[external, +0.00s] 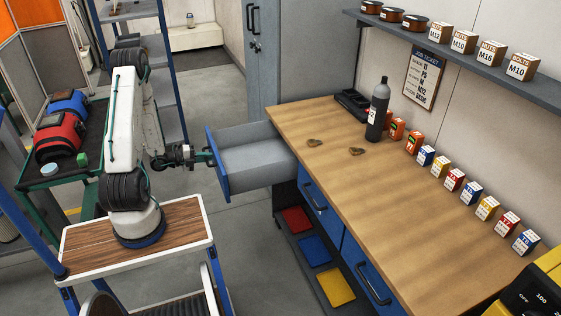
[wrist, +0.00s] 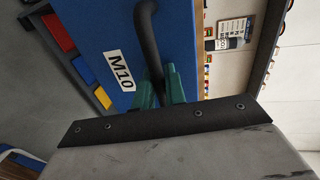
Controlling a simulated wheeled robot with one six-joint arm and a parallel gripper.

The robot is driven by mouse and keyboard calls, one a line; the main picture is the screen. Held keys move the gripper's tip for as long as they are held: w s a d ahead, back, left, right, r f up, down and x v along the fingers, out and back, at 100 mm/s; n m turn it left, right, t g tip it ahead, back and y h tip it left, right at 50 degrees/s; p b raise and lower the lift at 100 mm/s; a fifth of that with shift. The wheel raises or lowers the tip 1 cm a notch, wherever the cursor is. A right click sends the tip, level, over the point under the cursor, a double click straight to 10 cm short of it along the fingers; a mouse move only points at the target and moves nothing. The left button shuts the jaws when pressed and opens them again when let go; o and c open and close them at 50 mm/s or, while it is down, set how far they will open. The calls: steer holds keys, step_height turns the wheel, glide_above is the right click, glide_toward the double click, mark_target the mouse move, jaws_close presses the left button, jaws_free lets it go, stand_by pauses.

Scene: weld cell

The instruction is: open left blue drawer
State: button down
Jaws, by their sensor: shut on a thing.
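The left blue drawer (external: 216,164) stands far out from the left end of the workbench. Its grey inside shows and looks empty. In the wrist view its blue front (wrist: 108,38) bears an M10 label and a black bar handle (wrist: 147,35). My gripper (external: 208,157) is at the drawer's front. In the wrist view its green fingers (wrist: 160,88) are on either side of the handle and shut on it. The fingers hide part of the handle.
The wooden workbench (external: 335,185) bears a dark bottle (external: 378,108) and several small boxes. Two other blue drawers (external: 313,197) (external: 366,283) are closed. Coloured trays (external: 315,250) lie below. A grey locker (external: 275,60) stands behind the drawer. Grey floor is clear around the drawer's front.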

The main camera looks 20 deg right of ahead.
steer(key=c, duration=1.8)
jaws_free()
steer(key=shift+v, duration=3.95)
